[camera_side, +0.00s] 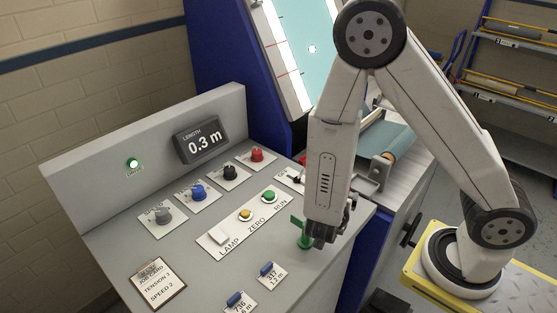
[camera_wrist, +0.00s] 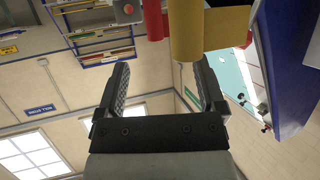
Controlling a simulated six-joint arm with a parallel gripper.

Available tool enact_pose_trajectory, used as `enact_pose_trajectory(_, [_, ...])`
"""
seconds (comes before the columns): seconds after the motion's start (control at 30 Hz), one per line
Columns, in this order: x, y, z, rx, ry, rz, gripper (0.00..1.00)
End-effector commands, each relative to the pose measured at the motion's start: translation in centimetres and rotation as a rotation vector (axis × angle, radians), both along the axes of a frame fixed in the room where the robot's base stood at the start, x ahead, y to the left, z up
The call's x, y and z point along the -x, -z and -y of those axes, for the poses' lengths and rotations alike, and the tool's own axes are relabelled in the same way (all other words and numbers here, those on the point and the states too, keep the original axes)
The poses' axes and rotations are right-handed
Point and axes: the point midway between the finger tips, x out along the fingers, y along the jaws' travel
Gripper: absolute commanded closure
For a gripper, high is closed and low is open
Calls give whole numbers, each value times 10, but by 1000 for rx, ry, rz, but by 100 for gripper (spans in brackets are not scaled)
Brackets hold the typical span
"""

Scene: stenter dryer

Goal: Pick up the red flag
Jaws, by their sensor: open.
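I cannot make out a red flag in the side view. There, a green flag on a round green base (camera_side: 305,241) stands on the panel's right part, right beside my gripper (camera_side: 325,232). My gripper points down close over the panel, and its fingers are small and dark there. In the wrist view my gripper (camera_wrist: 162,75) is open, with nothing between its two dark fingers. A red upright shape (camera_wrist: 155,20) is cut off by the top edge, beside a yellow cylinder (camera_wrist: 199,35).
The sloping grey control panel (camera_side: 115,235) carries knobs, a row of buttons, a job card (camera_side: 158,284) and blue-clipped tags (camera_side: 269,270). A length display (camera_side: 201,140) reads 0.3 m. A roller with teal cloth (camera_side: 390,140) lies behind my arm.

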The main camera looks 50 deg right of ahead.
Motion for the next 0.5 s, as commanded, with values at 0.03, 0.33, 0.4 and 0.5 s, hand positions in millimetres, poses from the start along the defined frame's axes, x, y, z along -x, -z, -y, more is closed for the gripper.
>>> enact_pose_trajectory(0.03, [0, 0, 0, 0, 0, 0, 12])
enact_pose_trajectory(0.33, [-5, 4, 15, 0, 3, -1, 12])
enact_pose_trajectory(0.4, [-7, 6, 21, 0, 4, -1, 12])
enact_pose_trajectory(0.5, [-10, 9, 29, 0, 4, -1, 12])
